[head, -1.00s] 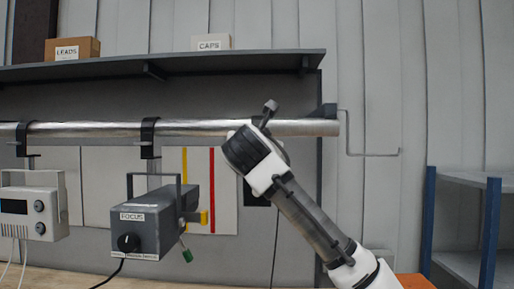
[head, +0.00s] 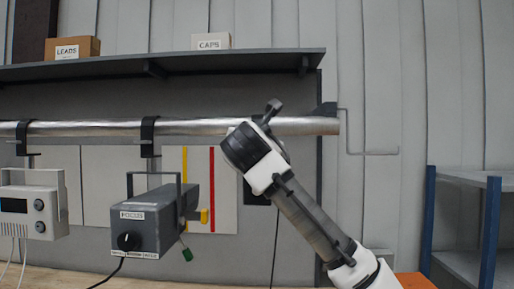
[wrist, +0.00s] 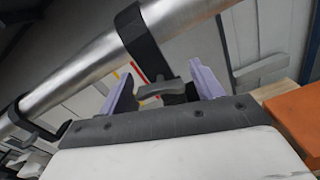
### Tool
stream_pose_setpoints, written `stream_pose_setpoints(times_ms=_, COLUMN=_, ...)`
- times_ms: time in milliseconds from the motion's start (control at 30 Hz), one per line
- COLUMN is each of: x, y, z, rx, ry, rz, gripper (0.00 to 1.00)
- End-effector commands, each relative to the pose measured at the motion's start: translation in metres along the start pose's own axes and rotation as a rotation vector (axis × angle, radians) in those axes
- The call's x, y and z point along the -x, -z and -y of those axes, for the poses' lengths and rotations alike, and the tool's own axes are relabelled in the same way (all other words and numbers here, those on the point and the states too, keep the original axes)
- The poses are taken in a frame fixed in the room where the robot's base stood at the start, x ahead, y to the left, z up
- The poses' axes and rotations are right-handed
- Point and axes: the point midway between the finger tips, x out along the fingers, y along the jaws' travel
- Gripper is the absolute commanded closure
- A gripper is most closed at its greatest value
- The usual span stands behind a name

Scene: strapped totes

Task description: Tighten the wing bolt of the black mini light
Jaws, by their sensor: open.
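In the wrist view my gripper (wrist: 160,72) is open, with its two pale lavender fingers on either side of a dark grey wing bolt (wrist: 163,90). The bolt sits below a black clamp strap (wrist: 142,42) around the metal pipe (wrist: 85,75). I cannot tell whether the fingers touch the bolt. In the head view my arm hides the gripper and the bolt. A small black shape (head: 256,192) shows partly behind my arm; it may be the black mini light, but most of it is hidden.
In the head view a grey FOCUS light (head: 150,222) and a white device (head: 30,212) hang from the pipe (head: 90,129) to the left. A shelf (head: 200,62) with boxes runs above. A blue-posted rack (head: 462,225) stands at right. An orange object (wrist: 298,120) is close in the wrist view.

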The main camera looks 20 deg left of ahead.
Motion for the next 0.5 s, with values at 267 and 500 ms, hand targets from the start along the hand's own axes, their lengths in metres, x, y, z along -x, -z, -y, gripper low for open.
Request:
stream_pose_setpoints(times_ms=267, x=0.059, y=0.004, z=0.001, rx=0.002, ry=-0.003, rz=0.005, gripper=0.35)
stream_pose_setpoints(times_ms=500, x=0.107, y=0.003, z=0.001, rx=0.002, ry=-0.002, rz=0.003, gripper=0.35)
